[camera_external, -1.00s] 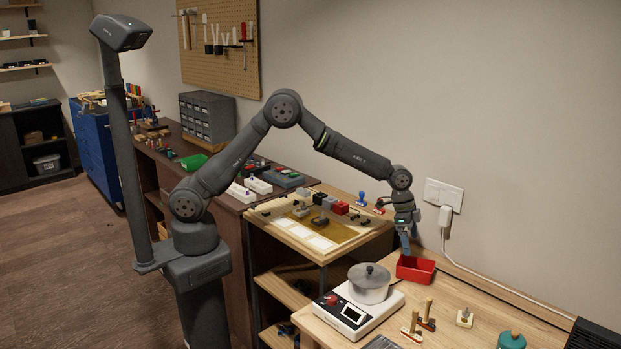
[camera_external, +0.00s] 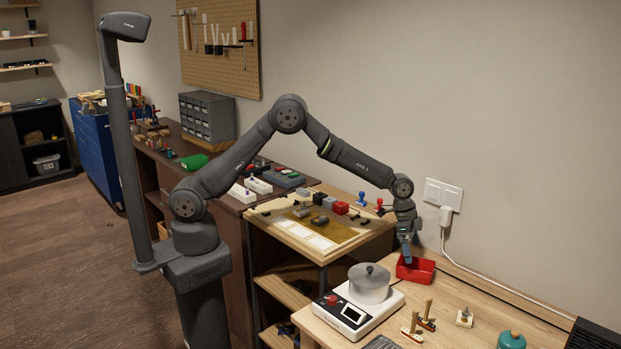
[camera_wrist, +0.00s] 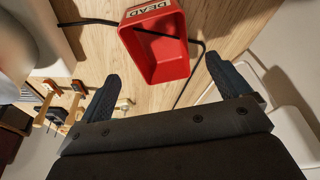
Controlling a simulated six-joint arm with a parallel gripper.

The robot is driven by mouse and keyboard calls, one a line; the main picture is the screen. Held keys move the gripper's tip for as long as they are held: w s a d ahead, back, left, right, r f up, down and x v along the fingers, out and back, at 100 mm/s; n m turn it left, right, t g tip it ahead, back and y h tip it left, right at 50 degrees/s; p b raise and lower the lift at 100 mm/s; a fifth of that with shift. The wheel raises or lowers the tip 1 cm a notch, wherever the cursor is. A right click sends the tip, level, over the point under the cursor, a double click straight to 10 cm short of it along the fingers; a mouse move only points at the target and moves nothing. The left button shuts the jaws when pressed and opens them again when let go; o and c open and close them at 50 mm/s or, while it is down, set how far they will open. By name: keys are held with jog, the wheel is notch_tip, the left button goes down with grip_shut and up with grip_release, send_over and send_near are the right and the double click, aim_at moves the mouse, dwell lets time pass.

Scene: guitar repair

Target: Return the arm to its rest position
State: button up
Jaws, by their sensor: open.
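My gripper (camera_external: 407,254) hangs at the end of my arm, pointing down above the red tray. In the wrist view my gripper (camera_wrist: 162,95) has its two dark fingers wide apart with nothing between them. The red tray (camera_external: 424,272) stands on the wooden bench near the wall. In the wrist view the red tray (camera_wrist: 165,62) lies beyond the fingertips, carries a label reading "DEAD", and looks empty in the part that shows.
A grey pot (camera_external: 369,287) sits on a white hot plate (camera_external: 345,318) left of the tray. Small brushes or tools (camera_external: 412,328) stand in front. A wall socket with a plug (camera_external: 446,215) and cable is to the right. A parts board (camera_external: 290,240) lies left.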

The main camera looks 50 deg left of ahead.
jog(key=x, duration=0.6)
jog(key=shift+d+f, duration=0.15)
jog(key=shift+f, duration=0.2)
notch_tip(320, 180, up, 2)
jog(key=shift+r, duration=0.9)
